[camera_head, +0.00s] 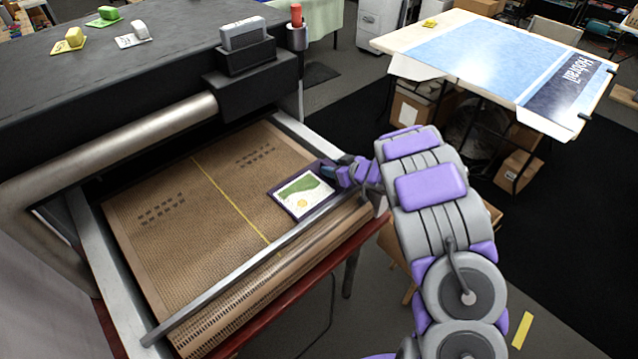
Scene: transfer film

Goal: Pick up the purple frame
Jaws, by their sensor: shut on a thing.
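The purple frame (277,201) lies on the brown mesh belt, near its right side. It holds a picture with a white border, green shapes and a yellow circle. My gripper (328,172) is at the frame's upper right edge and is shut on it. The fingers are small and dark in this view, and the far side of the grip is hidden. I cannot tell whether the frame is lifted off the belt.
The mesh belt (180,245) has a metal bar (240,265) across its front and a side rail at its right. A dark machine housing (150,75) stands behind it, with several small coloured items on top. A table (480,55) with a blue sheet is at upper right.

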